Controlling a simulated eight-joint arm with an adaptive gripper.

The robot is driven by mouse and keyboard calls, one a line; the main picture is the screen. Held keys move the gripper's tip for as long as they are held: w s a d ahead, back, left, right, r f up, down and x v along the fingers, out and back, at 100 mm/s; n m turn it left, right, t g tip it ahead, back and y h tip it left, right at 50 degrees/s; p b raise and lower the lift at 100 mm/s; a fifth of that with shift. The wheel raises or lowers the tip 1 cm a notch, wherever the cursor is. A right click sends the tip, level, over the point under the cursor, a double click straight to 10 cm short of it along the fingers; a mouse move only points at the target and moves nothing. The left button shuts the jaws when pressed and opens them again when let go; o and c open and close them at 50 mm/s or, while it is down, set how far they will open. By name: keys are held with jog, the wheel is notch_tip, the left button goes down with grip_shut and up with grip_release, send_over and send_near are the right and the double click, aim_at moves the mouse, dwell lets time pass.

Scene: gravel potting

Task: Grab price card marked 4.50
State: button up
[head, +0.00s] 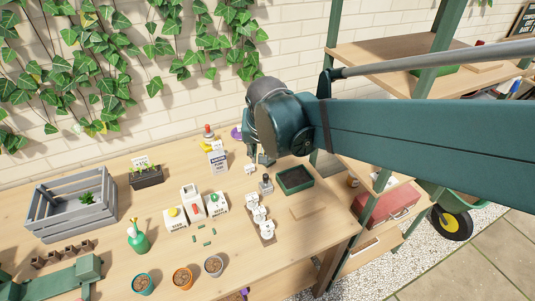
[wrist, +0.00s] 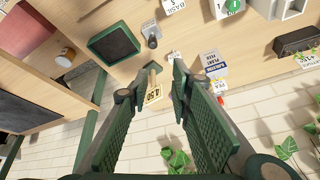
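A small price card marked 4.50 (wrist: 153,95) shows in the wrist view, pale yellow with dark digits, near the back edge of the wooden table. My gripper (wrist: 160,80) has its two green fingers apart, and the card appears in the gap between them, closer to the left finger. I cannot tell whether either finger touches it. In the head view my gripper (head: 260,159) is low over the back of the table; the 4.50 card is not visible there, probably hidden by my arm.
A white and blue plant-food box (head: 218,160) stands left of my gripper. A dark green tray (head: 295,180) and a grey stamp-like object (head: 265,184) are in front of it. A black planter (head: 146,177) with another card stands farther left. Green shelving (head: 400,50) rises at right.

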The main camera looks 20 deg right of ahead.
jog(key=shift+w+d+f+m+g+h+p, duration=0.55)
jog(key=shift+w+d+f+m+p, duration=0.7)
jog(key=shift+w+p, duration=1.4)
jog(key=shift+w+d+f+m+g+h+p, duration=0.6)
jog(key=shift+w+d+m+p, duration=0.95)
jog(key=shift+w, duration=2.05)
jog(key=shift+w+d+f+m+g+h+p, duration=0.25)
jog(key=shift+w+d+f+m+g+p, duration=0.7)
jog(key=shift+w+m+p, duration=1.65)
jog(key=shift+w+d+f+n+b, duration=0.15)
jog(key=shift+w+f+n+b, duration=0.15)
jog(key=shift+w+n, duration=0.35)
jog(key=shift+s, duration=0.15)
jog(key=shift+x, duration=1.25)
jog(key=shift+f, duration=0.1)
jog(key=shift+x, duration=2.5)
